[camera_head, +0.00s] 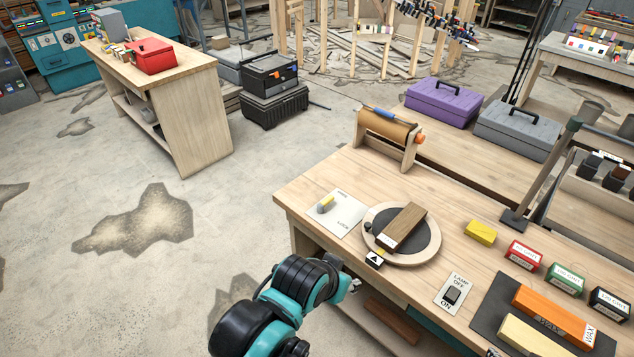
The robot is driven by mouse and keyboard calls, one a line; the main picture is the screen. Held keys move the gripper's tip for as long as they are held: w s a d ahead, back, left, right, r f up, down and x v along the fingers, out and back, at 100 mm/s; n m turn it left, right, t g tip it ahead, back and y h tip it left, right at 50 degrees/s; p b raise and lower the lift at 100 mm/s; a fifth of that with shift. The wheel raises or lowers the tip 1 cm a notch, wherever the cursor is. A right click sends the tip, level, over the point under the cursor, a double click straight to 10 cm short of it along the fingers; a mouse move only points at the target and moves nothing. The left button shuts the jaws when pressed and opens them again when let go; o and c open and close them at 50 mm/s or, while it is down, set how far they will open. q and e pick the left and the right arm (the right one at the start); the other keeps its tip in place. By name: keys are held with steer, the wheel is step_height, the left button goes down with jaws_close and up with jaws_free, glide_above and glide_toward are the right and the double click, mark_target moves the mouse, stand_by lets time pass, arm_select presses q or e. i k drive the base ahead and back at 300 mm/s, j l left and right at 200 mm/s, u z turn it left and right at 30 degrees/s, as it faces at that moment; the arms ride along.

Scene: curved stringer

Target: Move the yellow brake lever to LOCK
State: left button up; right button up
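The yellow brake lever (326,202) sits on a white plate (338,216) at the near left corner of the workbench. LOCK is printed on the plate's lower right part; another label at its upper edge is too small to read. The lever lies at the plate's left side, apart from the LOCK print. My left gripper (354,286) is at the end of the teal and black arm, near the bench's front edge and below the plate in the picture. It is small and partly hidden, so its opening is unclear. My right gripper cannot be made out.
A round turntable (434,246) with a wooden block (402,228) stands right of the plate. A paper roll stand (386,136) is behind it. A lamp switch (452,294), a yellow block (481,232) and several labelled boxes lie farther right. Open floor lies left of the bench.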

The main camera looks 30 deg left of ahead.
mark_target(320, 206)
steer(key=u, duration=1.05)
steer(key=i+j+z, duration=0.1)
steer(key=i+j, duration=0.15)
steer(key=i, duration=0.3)
steer(key=i+j+z, duration=0.15)
steer(key=i, duration=0.35)
steer(key=j, duration=0.1)
